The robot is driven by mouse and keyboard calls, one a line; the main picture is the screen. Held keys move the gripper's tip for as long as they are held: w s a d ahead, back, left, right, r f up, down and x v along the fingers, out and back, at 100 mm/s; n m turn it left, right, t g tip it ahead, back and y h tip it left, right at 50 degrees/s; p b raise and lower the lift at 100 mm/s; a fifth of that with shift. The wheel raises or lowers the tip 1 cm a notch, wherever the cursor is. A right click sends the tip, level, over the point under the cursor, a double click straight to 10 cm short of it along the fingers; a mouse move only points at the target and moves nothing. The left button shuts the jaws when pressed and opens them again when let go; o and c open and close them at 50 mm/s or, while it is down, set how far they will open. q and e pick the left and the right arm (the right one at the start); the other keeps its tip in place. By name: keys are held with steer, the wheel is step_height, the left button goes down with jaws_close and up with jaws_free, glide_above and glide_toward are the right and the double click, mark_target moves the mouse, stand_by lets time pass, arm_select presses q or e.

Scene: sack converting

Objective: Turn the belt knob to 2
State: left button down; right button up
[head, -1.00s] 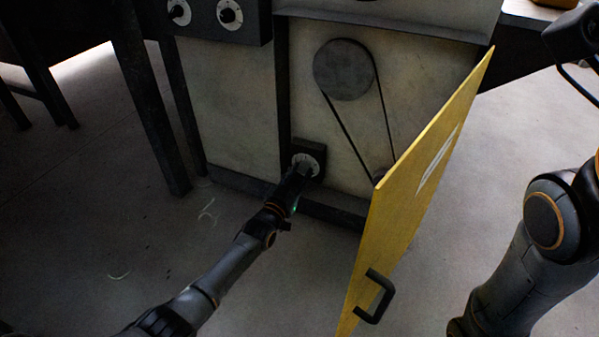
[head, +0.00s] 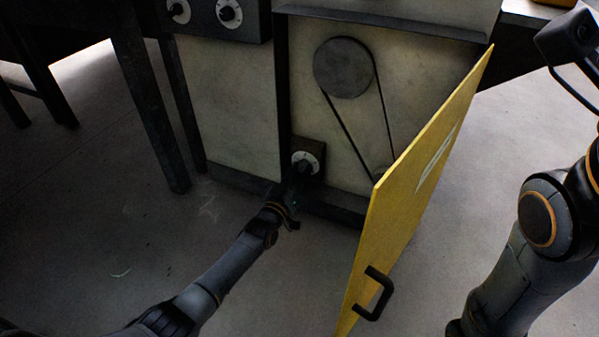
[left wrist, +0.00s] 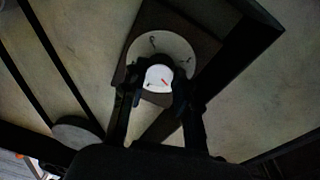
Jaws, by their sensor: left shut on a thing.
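The belt knob (left wrist: 158,77) is a small round pale-faced knob with a red mark, set on a white dial plate (left wrist: 150,45) with dark markings too small to read. In the head view the dial plate (head: 305,158) sits on a dark box low in the open machine bay. My left gripper (head: 301,173) reaches it from the lower left and hides part of the knob. In the left wrist view my left gripper (left wrist: 158,92) has a finger on each side of the knob and is shut on it. My right gripper's fingers do not show.
A yellow door (head: 410,205) with a black handle (head: 374,294) stands open right of the bay. A belt runs around a large grey pulley (head: 344,68) above the knob. Two other dials (head: 229,12) sit on a dark panel at upper left.

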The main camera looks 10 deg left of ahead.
arm_select(q)
steer(key=c, duration=1)
jaws_free()
steer(key=shift+s, duration=0.1)
steer(key=r+v, duration=0.1)
steer(key=v, duration=1)
steer(key=shift+s+f, duration=0.4)
steer(key=shift+f, duration=0.15)
steer(key=shift+a+r, duration=0.1)
steer(key=shift+a, duration=0.05)
